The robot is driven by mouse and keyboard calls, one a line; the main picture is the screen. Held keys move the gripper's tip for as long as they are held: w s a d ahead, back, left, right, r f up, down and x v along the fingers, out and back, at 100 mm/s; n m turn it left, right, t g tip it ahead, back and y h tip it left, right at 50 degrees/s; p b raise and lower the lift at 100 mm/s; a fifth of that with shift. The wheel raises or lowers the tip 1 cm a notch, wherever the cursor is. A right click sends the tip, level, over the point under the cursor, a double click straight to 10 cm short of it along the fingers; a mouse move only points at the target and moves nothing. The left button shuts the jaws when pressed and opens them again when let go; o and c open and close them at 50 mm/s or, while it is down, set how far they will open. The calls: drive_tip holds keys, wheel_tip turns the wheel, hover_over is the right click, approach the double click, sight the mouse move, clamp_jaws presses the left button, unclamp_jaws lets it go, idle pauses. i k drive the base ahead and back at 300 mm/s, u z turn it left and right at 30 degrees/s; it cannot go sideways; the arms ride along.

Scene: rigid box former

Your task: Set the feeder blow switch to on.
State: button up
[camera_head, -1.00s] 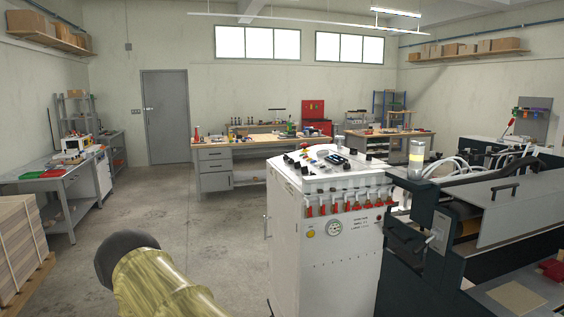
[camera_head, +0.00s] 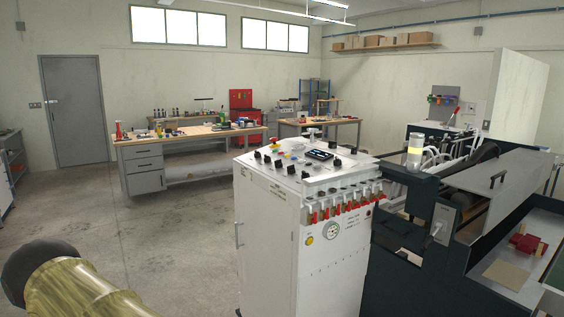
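A white control cabinet (camera_head: 268,220) stands in the middle. Its sloped top panel (camera_head: 275,173) carries several black knobs, a yellow-and-red button (camera_head: 279,152) and a small dark display (camera_head: 319,154). A row of red-handled valves (camera_head: 340,203) and a round gauge (camera_head: 332,231) are on its front. The labels are too small to read, so I cannot tell which control is the feeder blow switch or how it is set. Part of my arm shows at the lower left, left of the cabinet and apart from it. My gripper is not in view.
A workbench (camera_head: 140,170) stands behind to the left. The concrete floor (camera_head: 150,225) left of the cabinet is clear.

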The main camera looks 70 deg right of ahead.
sight(277, 163)
drive_tip(key=z, duration=1.55)
